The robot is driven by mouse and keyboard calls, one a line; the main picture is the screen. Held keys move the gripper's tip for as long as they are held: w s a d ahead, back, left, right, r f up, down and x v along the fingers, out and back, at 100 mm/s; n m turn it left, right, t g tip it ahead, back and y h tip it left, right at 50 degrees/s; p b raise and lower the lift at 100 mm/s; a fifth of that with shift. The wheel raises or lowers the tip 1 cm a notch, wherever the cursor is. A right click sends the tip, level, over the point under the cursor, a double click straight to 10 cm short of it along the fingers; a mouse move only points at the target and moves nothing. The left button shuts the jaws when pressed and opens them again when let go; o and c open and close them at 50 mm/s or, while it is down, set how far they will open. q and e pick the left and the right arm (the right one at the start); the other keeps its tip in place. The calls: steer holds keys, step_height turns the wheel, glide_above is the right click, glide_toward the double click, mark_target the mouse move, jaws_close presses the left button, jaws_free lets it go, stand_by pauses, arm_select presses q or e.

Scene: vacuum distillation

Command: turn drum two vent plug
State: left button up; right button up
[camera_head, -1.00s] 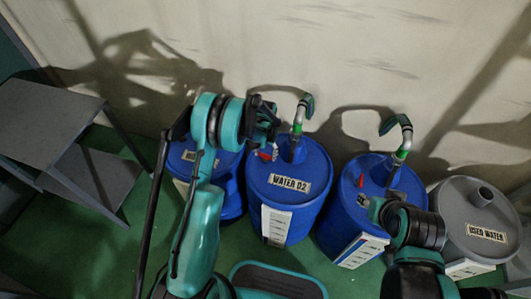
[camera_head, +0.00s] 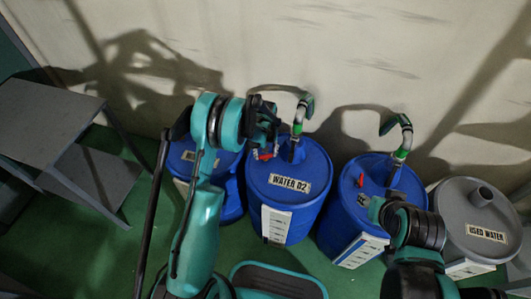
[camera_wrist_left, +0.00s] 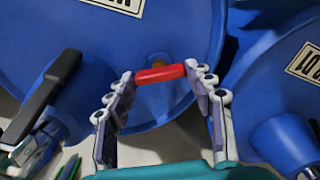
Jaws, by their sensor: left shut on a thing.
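The drum labelled WATER 02 (camera_head: 290,205) is blue and stands upright in the middle of the head view. Its red vent plug (camera_head: 265,155) shows at the left of its lid, partly behind my left gripper (camera_head: 264,140). In the left wrist view the red plug handle (camera_wrist_left: 160,74) lies between the two fingertips of my left gripper (camera_wrist_left: 160,80), which is shut on it. The handle lies across the gap from finger to finger, above the blue lid (camera_wrist_left: 185,30). My right arm is at the lower right of the head view; its fingertips cannot be made out.
A blue drum (camera_head: 352,225) with a red plug stands to the right, and another blue drum (camera_head: 230,205) to the left, partly behind my arm. Hooked pump spouts rise from the lids. A grey USED WATER drum (camera_head: 455,215) and a grey step stand (camera_head: 45,120) flank them.

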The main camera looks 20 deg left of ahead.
mark_target(265, 155)
stand_by(0.4)
arm_select(q)
steer(key=o, duration=1.2)
steer(key=shift+c, duration=0.2)
step_height(265, 155, up, 12)
